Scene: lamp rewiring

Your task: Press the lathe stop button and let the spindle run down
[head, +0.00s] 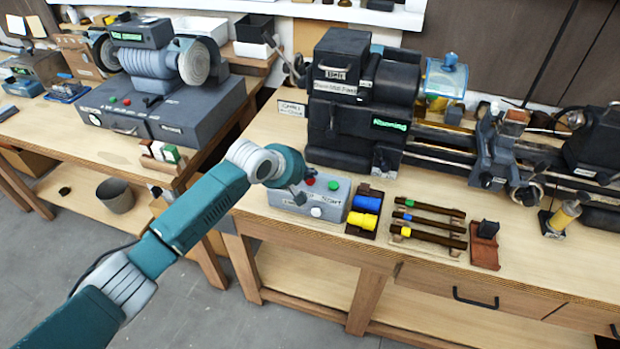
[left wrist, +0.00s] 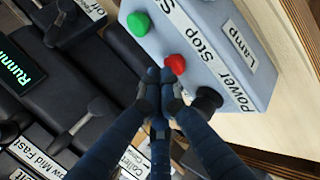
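The lathe control box (head: 338,197) is a light grey box at the front of the bench, left of the lathe's tools. Its red stop button (head: 310,181) and green button (head: 333,185) sit on top. In the left wrist view the red button (left wrist: 175,64) lies beside the "Stop" label. My left gripper (head: 301,196) is over the box's left part. In the left wrist view its fingers (left wrist: 160,77) are together and empty, tips right beside the red button; I cannot tell whether they touch it. The lathe (head: 350,125) shows a green "Running" display (head: 389,125). My right gripper is not in view.
Right of the box are a tray with blue and yellow spools (head: 364,212), several dark tool bars (head: 430,219) and a red-brown block (head: 484,250). A grinder (head: 165,65) stands on the left bench. A dark knob (left wrist: 207,99) is close to the fingers.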

